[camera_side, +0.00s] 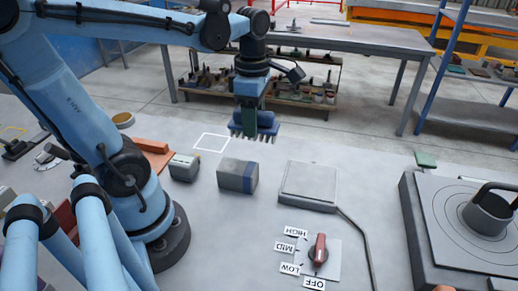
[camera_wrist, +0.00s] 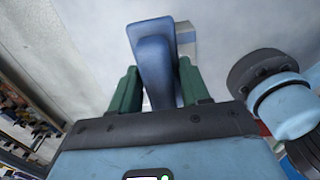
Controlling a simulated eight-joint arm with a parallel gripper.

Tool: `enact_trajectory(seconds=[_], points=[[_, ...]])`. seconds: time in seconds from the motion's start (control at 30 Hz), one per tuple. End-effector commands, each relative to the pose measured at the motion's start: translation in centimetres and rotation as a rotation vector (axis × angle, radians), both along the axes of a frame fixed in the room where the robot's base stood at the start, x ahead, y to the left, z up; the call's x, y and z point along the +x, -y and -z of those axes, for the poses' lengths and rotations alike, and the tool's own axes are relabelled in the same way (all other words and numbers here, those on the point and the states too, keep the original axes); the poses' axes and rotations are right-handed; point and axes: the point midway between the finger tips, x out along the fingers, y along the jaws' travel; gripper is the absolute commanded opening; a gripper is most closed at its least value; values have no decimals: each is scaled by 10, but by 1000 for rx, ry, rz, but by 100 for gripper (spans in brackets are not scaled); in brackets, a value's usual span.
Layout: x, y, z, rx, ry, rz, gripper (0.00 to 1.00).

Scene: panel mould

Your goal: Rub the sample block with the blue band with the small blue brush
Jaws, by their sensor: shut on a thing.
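My gripper (camera_side: 256,118) has green fingers and is shut on the small blue brush (camera_wrist: 158,65). In the wrist view the brush's blue body stands between the two fingers. In the side view its dark bristles (camera_side: 254,135) point down. The sample block with the blue band (camera_side: 238,176) is a grey block lying on the table, below and in front of the brush in the side view. The brush appears above the table and apart from the block. Part of a grey block (camera_wrist: 187,48) shows behind the brush in the wrist view, mostly hidden.
Another small grey block (camera_side: 184,168) sits left of the banded one. A white square outline (camera_side: 212,142) lies behind them. A flat grey plate (camera_side: 309,184) is to the right, with a red knob (camera_side: 318,250) in front. A large ringed unit (camera_side: 455,225) fills the far right.

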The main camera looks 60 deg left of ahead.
Motion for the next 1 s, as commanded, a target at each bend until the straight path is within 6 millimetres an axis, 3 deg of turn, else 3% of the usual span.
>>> enact_trajectory(seconds=[0.2,0.4,0.67,1.0], points=[[-47,-22,-9,0,0,-6,22],[-71,-29,-11,0,0,-3,22],[-77,-30,-7,0,0,1,22],[-77,-30,21,0,0,1,22]])
